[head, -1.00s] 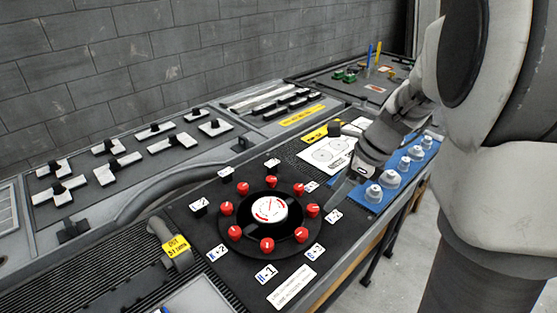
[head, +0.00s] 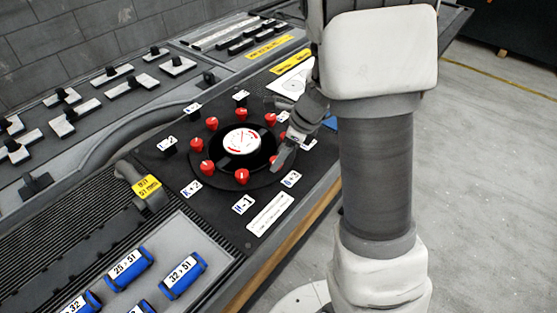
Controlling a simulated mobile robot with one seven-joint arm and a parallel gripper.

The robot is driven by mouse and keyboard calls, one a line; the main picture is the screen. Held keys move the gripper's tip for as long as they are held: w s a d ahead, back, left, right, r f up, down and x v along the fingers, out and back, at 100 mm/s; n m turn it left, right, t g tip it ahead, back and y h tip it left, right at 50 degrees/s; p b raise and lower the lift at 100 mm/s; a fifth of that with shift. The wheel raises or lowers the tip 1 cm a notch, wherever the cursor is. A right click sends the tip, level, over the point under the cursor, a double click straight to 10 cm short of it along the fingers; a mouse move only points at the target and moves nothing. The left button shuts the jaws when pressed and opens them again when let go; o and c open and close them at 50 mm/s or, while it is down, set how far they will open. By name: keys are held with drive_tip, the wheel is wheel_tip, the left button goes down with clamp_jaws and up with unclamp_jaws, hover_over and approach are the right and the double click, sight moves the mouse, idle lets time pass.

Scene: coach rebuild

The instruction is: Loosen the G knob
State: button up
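A round black dial plate (head: 206,181) with a white-and-red centre gauge (head: 241,141) carries a ring of red knobs. A card (head: 290,180) at its right front seems to carry the letter G, in small print. The red knob nearest that card (head: 273,160) is partly covered by a finger of my gripper. My gripper (head: 281,134) is over the right side of the ring, its two grey fingers spread apart, one toward the back and one toward the front. Another red knob (head: 270,118) lies beside the back finger. I cannot tell whether a finger touches a knob.
The H card (head: 243,204) and K card (head: 191,187) lie along the panel's front. A yellow-tagged handle (head: 144,187) stands left of the dial. Blue labelled blocks (head: 184,275) sit in a tray at the front left. Open floor lies right of the console.

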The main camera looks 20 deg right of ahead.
drive_tip(key=shift+x, duration=0.8)
clamp_jaws()
